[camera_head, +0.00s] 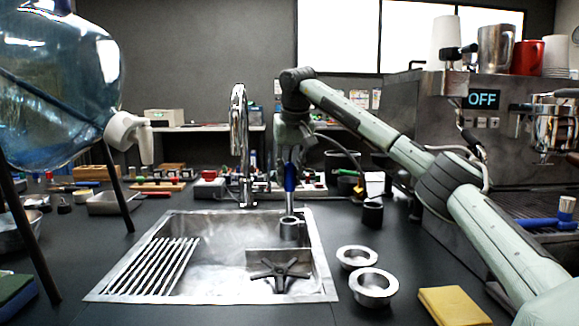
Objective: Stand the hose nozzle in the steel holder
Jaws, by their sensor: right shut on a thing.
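The hose nozzle (290,178) has a blue body with a narrow grey lower end and points down, roughly upright. My right gripper (290,158) is shut on it near its upper end, above the back right part of the sink. The steel holder (290,231) is a short grey cup at the sink's back right corner. The nozzle's lower end reaches the holder's mouth in the picture; I cannot tell whether it is inside or just behind it. My left gripper is not in view.
The steel sink (203,285) has a rack (152,266) on its left. A tall faucet (239,140) stands just left of the nozzle. Steel cups (373,288) and a yellow cloth (453,306) lie right. A water bottle (55,90) is at left, the brewer (430,100) at right.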

